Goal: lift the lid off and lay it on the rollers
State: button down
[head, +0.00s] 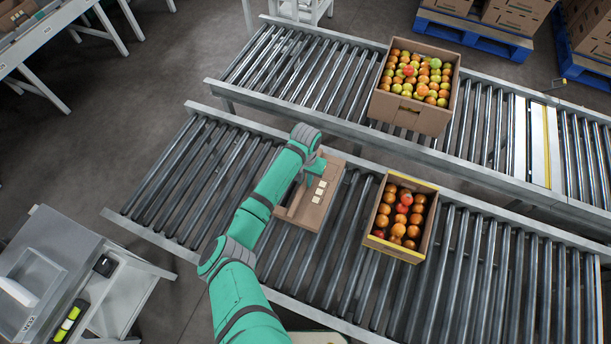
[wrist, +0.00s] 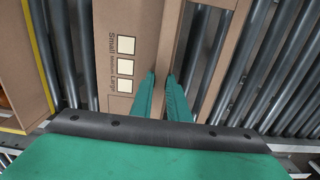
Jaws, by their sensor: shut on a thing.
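The lid (head: 312,212) is flat brown cardboard with white label squares and the printed words "Small" and "Large". In the head view it is at the near roller conveyor, left of the open tomato box (head: 376,245), apart from it. My gripper (head: 312,176) is at the lid. In the wrist view the lid (wrist: 143,30) fills the upper middle, and my gripper's fingers (wrist: 161,78) are shut on a thin cardboard part of it. I cannot tell whether the lid touches the rollers or hangs just above them. My arm hides part of its left side.
The near rollers (head: 190,178) are bare left of the lid, and more are bare right of the tomato box. A larger box of tomatoes (head: 408,112) stands on the far conveyor. A grey workstation (head: 75,270) is at lower left.

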jog(key=shift+f, duration=1.25)
jog(key=c, duration=1.6)
grip_release()
jog(key=c, duration=0.3)
jog(key=shift+c, duration=0.2)
jog(key=shift+r, duration=3)
